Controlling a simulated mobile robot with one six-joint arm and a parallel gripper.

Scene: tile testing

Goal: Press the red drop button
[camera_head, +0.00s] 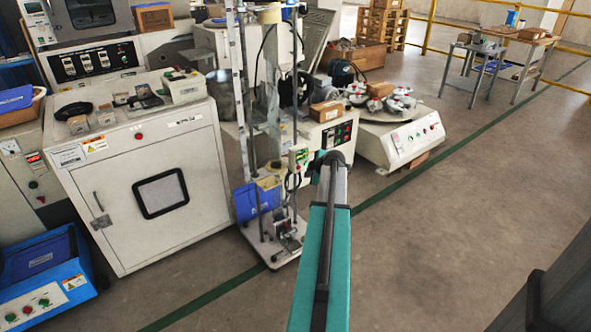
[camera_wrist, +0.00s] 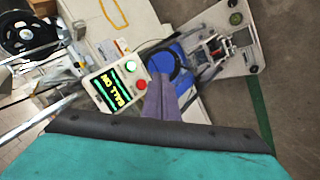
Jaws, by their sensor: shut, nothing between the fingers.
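A small control box (camera_wrist: 112,88) with a lit yellow-lettered display shows in the wrist view, left of the middle. In the head view the box (camera_head: 299,158) sits on the drop-test stand, and my arm hides the gripper.
A blue bin or panel (camera_head: 257,199) hangs on the stand, close to my fingers in the wrist view. A white oven-like cabinet (camera_head: 135,170) stands left of it. A round-topped machine (camera_head: 400,135) stands behind right. The floor at right (camera_head: 470,220) is clear.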

